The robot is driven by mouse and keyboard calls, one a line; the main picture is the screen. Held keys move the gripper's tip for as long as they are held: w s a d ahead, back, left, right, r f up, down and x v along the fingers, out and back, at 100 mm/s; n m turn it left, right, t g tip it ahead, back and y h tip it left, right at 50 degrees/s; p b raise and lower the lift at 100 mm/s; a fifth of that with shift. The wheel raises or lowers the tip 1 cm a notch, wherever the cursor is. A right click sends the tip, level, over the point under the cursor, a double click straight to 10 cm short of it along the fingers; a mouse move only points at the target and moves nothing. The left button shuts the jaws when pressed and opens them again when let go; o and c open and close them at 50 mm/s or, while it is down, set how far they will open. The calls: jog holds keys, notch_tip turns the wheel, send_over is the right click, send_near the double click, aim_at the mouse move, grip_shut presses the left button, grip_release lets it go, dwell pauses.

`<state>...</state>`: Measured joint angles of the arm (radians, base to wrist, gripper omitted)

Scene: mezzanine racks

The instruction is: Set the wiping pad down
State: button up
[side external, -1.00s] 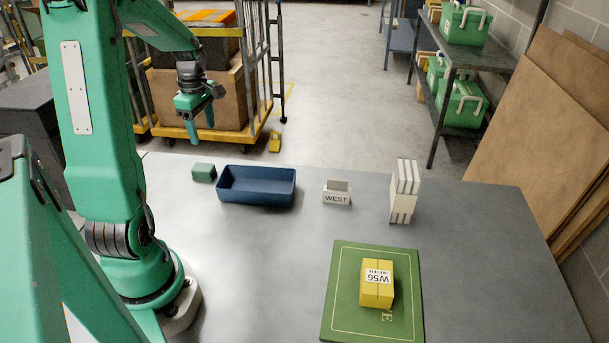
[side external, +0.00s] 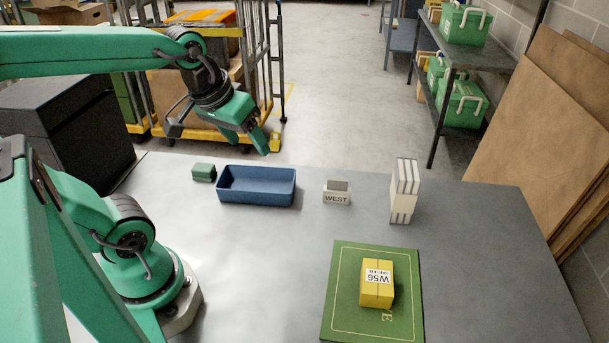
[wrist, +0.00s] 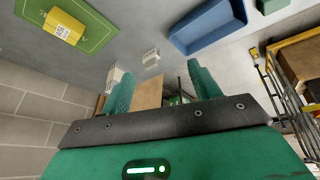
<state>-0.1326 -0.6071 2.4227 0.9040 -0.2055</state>
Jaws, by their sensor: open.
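A small dark green block (side external: 203,172), which looks like the wiping pad, rests on the grey table left of the blue tray (side external: 257,199). It also shows at the top right edge of the wrist view (wrist: 270,5). My gripper (side external: 248,145) is open and empty, in the air above and behind the blue tray. The wrist view shows its two green fingers spread apart (wrist: 161,85) with nothing between them. The tray's inside looks empty.
A white WEST sign holder (side external: 337,193) and a white striped block (side external: 404,191) stand right of the tray. A yellow W56 box (side external: 377,284) sits on a green mat (side external: 343,262) at the front. The table between my base and the mat is clear.

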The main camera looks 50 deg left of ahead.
jog(key=s+d+m, duration=0.1)
jog(key=m, duration=0.1)
jog(key=s+d+m, duration=0.1)
jog(key=d, duration=0.1)
jog(key=shift+s+d+m+t+h, duration=0.15)
jog(key=shift+m+t+h, duration=0.15)
jog(key=shift+m+t, duration=0.1)
dwell(0.9)
